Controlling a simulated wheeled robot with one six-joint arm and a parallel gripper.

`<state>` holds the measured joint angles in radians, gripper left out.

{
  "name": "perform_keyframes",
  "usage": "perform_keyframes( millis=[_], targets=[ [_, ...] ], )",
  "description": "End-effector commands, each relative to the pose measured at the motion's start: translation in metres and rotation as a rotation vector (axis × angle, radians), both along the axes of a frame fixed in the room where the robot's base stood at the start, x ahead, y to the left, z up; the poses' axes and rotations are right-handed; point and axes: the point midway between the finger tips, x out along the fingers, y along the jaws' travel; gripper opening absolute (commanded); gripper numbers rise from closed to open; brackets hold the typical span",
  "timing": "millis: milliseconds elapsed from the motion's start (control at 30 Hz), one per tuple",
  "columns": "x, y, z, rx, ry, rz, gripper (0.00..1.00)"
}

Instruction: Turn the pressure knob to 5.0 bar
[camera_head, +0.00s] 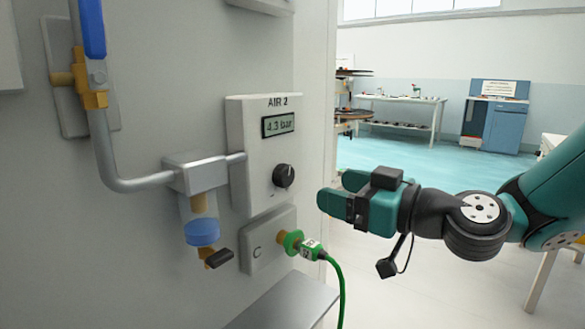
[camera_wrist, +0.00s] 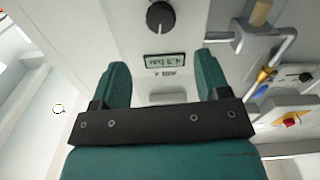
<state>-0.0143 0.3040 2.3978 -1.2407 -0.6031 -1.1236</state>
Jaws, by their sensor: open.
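The pressure knob (camera_head: 284,176) is a round black knob with a light pointer line, on the white AIR 2 panel (camera_head: 240,150). The display (camera_head: 278,125) above it reads 4.3 bar. My gripper (camera_head: 328,203) is open and empty, to the right of the knob and slightly lower, apart from the panel. In the wrist view, the knob (camera_wrist: 160,17) is at the top, beyond the open fingertips (camera_wrist: 160,78) and not between them. The display (camera_wrist: 166,59) appears upside down there, below the knob.
A green plug (camera_head: 293,242) with a green hose sits in a socket below the knob. A grey pipe (camera_head: 140,182) and a regulator with a blue bowl (camera_head: 202,233) are left of the panel. Free space lies around my gripper on the right.

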Motion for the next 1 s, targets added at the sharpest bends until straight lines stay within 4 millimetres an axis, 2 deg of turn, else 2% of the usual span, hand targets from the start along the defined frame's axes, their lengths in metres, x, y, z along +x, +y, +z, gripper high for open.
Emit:
perform_keyframes(
  millis=[33,200,400,600,867,1000],
  targets=[
    [0.006,0.012,0.003,0.0,0.0,0.008,0.69],
    [0.03,0.041,0.003,0.0,0.0,0.006,0.69],
    [0.05,0.066,0.002,0.001,0.0,0.003,0.69],
    [0.058,0.075,0.0,0.0,0.0,0.001,0.69],
    [0.059,0.076,0.0,0.0,0.0,0.0,0.69],
    [0.059,0.076,0.0,0.0,0.0,0.0,0.39]
  ],
)
